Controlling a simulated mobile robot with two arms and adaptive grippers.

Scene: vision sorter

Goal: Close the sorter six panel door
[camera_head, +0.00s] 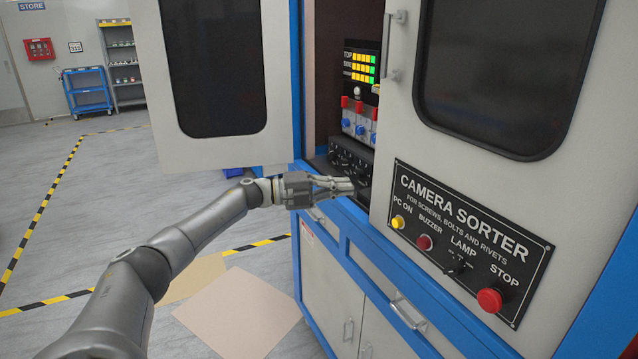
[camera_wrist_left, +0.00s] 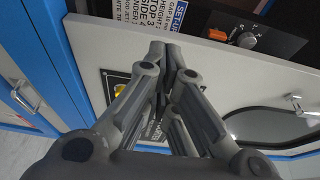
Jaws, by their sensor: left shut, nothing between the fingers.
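The sorter is a white and blue cabinet. Its left door (camera_head: 150,95), with a dark window, stands swung open to the left. The other white door panel (camera_head: 398,110), with a dark window, a handle (camera_head: 393,45) and the black CAMERA SORTER plate (camera_head: 470,235), is at the right; I cannot tell whether it is fully shut. The opening between them shows the inside. My left gripper (camera_head: 348,186) is shut and empty in front of the opening's lower part. In the left wrist view its fingers (camera_wrist_left: 174,60) point towards the white panel's edge (camera_wrist_left: 230,62); contact is unclear. My right gripper is out of view.
Inside the opening are lit indicators (camera_head: 364,68) and blue and red parts (camera_head: 358,122). Below are blue-framed drawers and lower cupboard doors (camera_head: 325,285). A blue cart (camera_head: 85,90) and shelf stand far left. Floor left of the cabinet is mostly clear.

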